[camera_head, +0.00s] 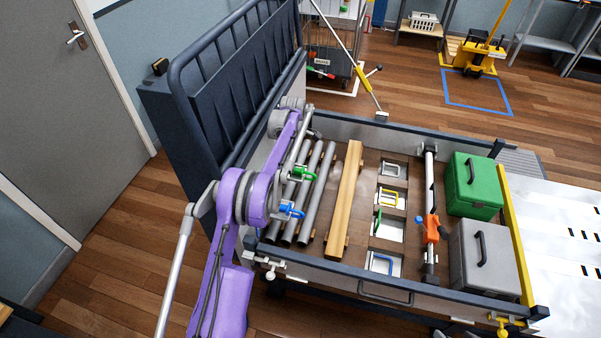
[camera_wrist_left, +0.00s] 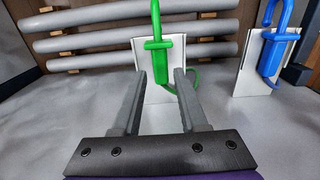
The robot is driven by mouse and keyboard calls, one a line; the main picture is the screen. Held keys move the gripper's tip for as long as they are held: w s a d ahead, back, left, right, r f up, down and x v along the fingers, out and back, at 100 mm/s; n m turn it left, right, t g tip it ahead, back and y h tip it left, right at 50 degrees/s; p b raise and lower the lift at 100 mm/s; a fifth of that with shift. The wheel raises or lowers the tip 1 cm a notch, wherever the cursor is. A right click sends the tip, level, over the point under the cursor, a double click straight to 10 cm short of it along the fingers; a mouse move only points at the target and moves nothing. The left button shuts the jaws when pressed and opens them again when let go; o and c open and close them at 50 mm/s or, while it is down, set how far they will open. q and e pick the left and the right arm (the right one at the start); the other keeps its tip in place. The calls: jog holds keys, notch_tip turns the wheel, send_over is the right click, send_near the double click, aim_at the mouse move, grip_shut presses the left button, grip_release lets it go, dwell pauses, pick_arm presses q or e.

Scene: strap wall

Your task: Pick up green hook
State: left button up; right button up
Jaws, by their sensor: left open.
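The green hook (camera_wrist_left: 158,48) hangs upright on a white plate (camera_wrist_left: 188,62), straight ahead of my left gripper (camera_wrist_left: 160,82) in the left wrist view. The fingers are open and empty, with the hook's lower curl showing between and just beyond the fingertips. I see no contact. My right gripper is not in view.
Grey pipes (camera_head: 312,205) and a wooden beam (camera_head: 345,200) lie just right of the hooks in the railed bed. Further right are cutouts with coloured pieces, an orange clamp (camera_head: 431,230), a green case (camera_head: 473,187) and a grey case (camera_head: 485,262). A barred panel (camera_head: 225,90) stands behind.

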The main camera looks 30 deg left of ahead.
aim_at(298, 171)
pick_arm(q)
notch_tip(298, 171, down, 3)
jog(key=shift+d+f, duration=0.1)
jog(key=shift+d, duration=0.05)
jog(key=shift+c, duration=0.3)
grip_shut()
